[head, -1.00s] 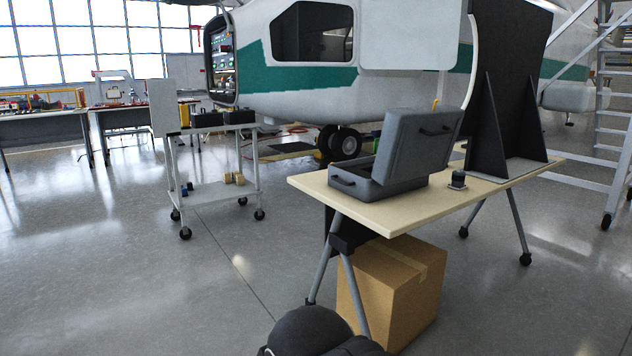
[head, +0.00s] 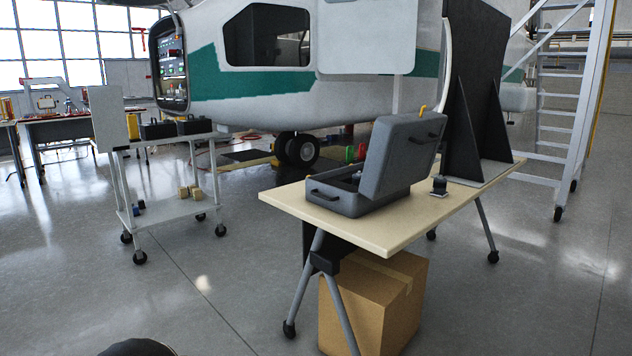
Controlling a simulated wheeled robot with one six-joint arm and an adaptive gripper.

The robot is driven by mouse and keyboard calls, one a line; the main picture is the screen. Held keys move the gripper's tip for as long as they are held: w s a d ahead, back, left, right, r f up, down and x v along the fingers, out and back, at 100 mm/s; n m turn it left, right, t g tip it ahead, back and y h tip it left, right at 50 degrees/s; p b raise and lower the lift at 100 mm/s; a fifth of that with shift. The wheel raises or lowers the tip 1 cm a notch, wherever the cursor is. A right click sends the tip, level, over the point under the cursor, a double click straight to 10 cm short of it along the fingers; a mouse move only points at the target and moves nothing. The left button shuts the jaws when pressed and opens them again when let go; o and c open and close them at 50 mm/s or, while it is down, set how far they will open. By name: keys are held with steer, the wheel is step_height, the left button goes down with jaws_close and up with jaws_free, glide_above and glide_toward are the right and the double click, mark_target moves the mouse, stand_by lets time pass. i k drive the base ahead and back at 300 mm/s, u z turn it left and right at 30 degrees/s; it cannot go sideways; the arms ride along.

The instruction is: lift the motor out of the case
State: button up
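The grey case (head: 345,201) stands on the near part of the light wooden table (head: 412,225). Its lid (head: 400,158) is raised and leans back to the right, with a dark handle on it. Inside the case, dark shapes show just above the front wall. One may be the motor, but they are too small and too hidden by the wall and lid to tell. My gripper is not in view. Only a dark rounded part, probably of my own arm, shows at the bottom left edge, well apart from the case.
A small dark device (head: 438,187) stands on the table right of the case, before a tall black panel (head: 478,95). A cardboard box (head: 372,305) sits under the table. A white cart (head: 165,212) stands left. The floor between cart and table is clear.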

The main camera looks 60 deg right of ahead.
mark_target(356, 176)
steer(key=z, duration=0.15)
steer(key=i, duration=0.8)
steer(key=z, duration=1.2)
steer(key=i, duration=0.6)
steer(key=z, duration=0.6)
